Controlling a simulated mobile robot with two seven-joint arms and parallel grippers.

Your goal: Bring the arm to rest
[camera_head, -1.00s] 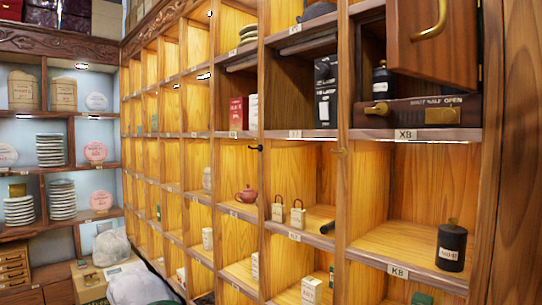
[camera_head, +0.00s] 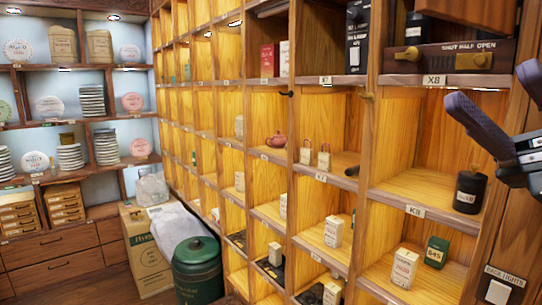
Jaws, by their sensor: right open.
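My right gripper (camera_head: 487,86) comes in at the right edge of the head view, with dark grey-purple fingers spread apart and nothing between them. It is in the air in front of the shelf wall, to the right of the compartment labelled K8. Its wrist is cut off by the picture edge. My left gripper is out of view.
A black canister (camera_head: 470,191) stands in the K8 compartment, left of and below my gripper. A white box (camera_head: 405,268) and a green box (camera_head: 437,252) sit below. A green drum (camera_head: 197,270) stands on the floor at left.

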